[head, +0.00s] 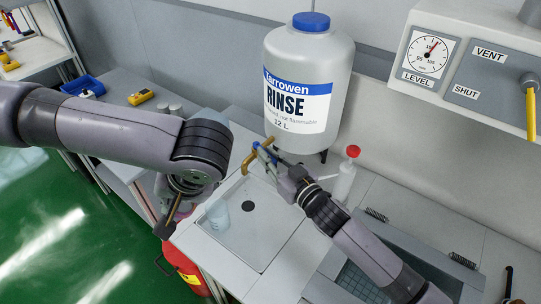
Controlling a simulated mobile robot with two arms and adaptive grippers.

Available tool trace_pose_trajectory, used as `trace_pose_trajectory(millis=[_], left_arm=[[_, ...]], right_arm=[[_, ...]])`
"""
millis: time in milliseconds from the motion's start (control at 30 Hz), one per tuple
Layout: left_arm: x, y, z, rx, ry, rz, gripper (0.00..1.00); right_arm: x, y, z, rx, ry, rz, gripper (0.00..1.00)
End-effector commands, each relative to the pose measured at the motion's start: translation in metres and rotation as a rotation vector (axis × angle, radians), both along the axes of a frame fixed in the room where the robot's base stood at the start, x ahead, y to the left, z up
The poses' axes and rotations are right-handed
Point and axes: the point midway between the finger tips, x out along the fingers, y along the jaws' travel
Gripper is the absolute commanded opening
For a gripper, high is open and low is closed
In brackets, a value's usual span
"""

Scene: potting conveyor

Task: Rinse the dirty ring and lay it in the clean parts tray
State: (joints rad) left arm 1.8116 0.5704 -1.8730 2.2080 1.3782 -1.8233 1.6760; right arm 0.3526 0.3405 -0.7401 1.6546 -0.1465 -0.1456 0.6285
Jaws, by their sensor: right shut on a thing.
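The brass tap (246,164) sticks out from the foot of the white rinse tank (310,75), above the pale sink (262,250). My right gripper (270,155) is shut at the tap, by a small blue part that looks like its handle; the grip is small and partly hidden. My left gripper (168,222) hangs at the left edge of the sink, and its fingers are too dark and foreshortened to read. I cannot make out the dirty ring. A grey grid surface (358,284) lies at the lower right; I cannot tell whether it is the clean parts tray.
A translucent cup (218,214) stands in the sink left of the dark drain (248,206). A white bottle with a red cap (345,180) stands behind my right arm. A red container (186,270) is on the green floor. A yellow device (141,97) lies on the left bench.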

Motion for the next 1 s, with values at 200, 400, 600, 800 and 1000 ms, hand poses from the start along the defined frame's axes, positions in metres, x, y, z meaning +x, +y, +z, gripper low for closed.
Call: trace_pose_trajectory(millis=[200,400,600,800,1000], left_arm=[[0.0,0.0,0.0,0.0,0.0,0.0,0.0],[0.0,0.0,0.0,0.0,0.0,0.0,0.0],[0.0,0.0,0.0,0.0,0.0,0.0,0.0],[0.0,0.0,0.0,0.0,0.0,0.0,0.0],[0.0,0.0,0.0,0.0,0.0,0.0,0.0]], right_arm=[[0.0,0.0,0.001,-0.001,-0.002,0.0,0.17],[0.0,0.0,0.001,0.0,-0.001,0.001,0.3],[0.0,0.0,0.0,-0.001,-0.001,0.001,0.33],[-0.002,-0.003,0.0,-0.001,0.001,0.0,0.33],[-0.027,-0.02,-0.001,-0.002,0.001,0.001,0.33]])
